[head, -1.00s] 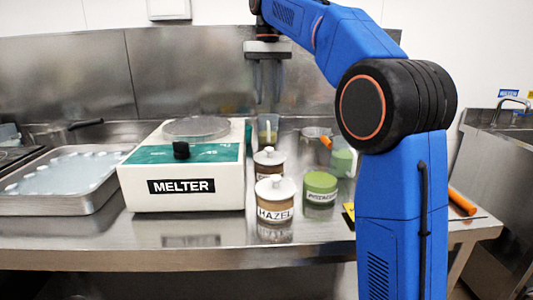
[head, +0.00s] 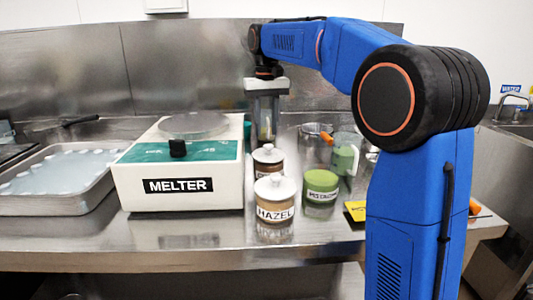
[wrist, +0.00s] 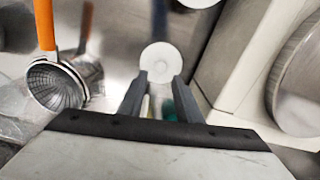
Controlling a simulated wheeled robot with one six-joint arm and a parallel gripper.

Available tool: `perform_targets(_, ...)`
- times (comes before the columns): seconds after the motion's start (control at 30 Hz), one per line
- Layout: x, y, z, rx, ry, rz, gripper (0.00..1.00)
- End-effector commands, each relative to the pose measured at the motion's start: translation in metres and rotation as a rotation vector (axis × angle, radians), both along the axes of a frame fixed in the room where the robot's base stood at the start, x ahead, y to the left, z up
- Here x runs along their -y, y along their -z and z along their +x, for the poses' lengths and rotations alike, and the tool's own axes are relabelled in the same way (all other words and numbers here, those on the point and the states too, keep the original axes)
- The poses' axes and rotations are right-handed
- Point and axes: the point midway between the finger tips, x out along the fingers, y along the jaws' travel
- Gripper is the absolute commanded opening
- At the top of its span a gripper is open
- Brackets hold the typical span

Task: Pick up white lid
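Two jars with round white knobbed lids stand right of the melter in the head view. The front jar reads HAZEL (head: 275,214) and wears one white lid (head: 275,188). The brown jar (head: 268,170) behind it wears the other white lid (head: 267,154). In the wrist view one white lid (wrist: 160,58) lies just beyond the fingertips, and part of another (wrist: 198,2) shows at the top edge. My gripper (head: 265,140) points down, open, above and behind the rear jar. The wrist view shows the fingers (wrist: 160,82) apart, with no lid between them.
The white melter (head: 180,170) stands close left of the jars. A green jar (head: 320,186), a green jug (head: 344,155) and a metal strainer (wrist: 55,86) with an orange handle stand to the right. A container (head: 266,130) shows behind the gripper. A metal tray (head: 50,205) lies far left.

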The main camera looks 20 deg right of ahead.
Motion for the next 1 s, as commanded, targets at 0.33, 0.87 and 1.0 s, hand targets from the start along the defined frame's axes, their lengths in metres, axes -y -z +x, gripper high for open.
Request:
perform_targets(0.33,-0.001,0.031,-0.006,-0.002,0.0,0.0,0.32)
perform_targets(0.87,-0.001,0.056,-0.006,0.0,0.0,0.0,0.27)
perform_targets(1.0,-0.001,0.056,-0.006,0.0,0.0,0.0,0.0)
